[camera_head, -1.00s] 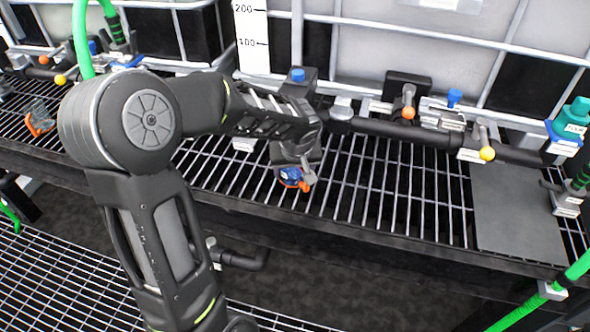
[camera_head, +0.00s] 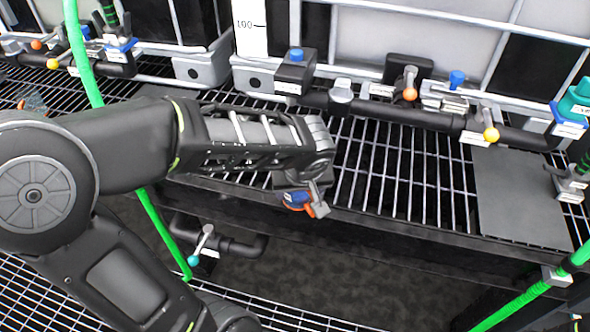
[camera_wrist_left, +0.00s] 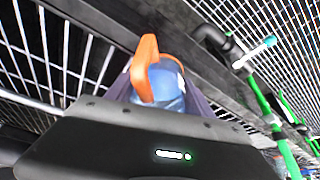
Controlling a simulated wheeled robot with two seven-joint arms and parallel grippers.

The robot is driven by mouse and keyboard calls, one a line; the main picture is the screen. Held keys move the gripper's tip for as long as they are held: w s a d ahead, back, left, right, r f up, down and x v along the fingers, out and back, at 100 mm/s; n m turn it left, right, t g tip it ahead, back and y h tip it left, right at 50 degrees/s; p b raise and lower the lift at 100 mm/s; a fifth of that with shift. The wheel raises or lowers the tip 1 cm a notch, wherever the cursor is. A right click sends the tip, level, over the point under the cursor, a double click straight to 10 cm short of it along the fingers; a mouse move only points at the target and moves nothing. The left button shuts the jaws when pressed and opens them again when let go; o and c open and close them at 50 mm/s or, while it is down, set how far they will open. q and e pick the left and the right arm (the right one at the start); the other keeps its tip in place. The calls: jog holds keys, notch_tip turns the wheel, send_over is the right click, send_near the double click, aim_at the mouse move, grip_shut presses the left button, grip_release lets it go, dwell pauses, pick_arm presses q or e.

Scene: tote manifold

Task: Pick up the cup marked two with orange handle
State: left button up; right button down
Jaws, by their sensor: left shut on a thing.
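My left gripper (camera_head: 306,192) comes in from the left and is shut on a blue cup (camera_head: 292,197) with an orange handle. It holds the cup in front of the black front edge of the grated shelf. In the left wrist view the blue cup (camera_wrist_left: 166,88) and its orange handle (camera_wrist_left: 145,68) show between the jaws. The marking on the cup cannot be read. Another cup (camera_head: 33,103), clear, stands at the far left of the grating, partly cut off by my arm. My right gripper is not in view.
A black pipe manifold (camera_head: 400,122) with orange, blue and yellow valve knobs runs along the back of the shelf. A grey plate (camera_head: 515,195) lies on the right of the grating. Green hoses (camera_head: 160,235) hang at left and right. A lower pipe with a teal-tipped valve (camera_head: 205,242) sits below the shelf.

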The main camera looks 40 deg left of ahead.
pick_arm(q)
jog(key=s+d, duration=0.3)
jog(key=s, duration=0.1)
jog(key=shift+s+d, duration=0.15)
jog(key=shift+d, duration=0.25)
jog(key=shift+r, duration=0.1)
jog(key=w+d+r+m+h+p, duration=0.1)
jog(key=w+r+m+p, duration=0.3)
jog(key=w, duration=0.5)
jog(key=w+d+r+m+t+h+p, duration=0.1)
jog(key=w+d+r+m+p, duration=0.3)
jog(key=w, duration=0.5)
jog(key=shift+r+h+p, duration=0.4)
jog(key=shift+r+h, duration=0.1)
jog(key=shift+r, duration=0.45)
jog(key=shift+s, duration=0.1)
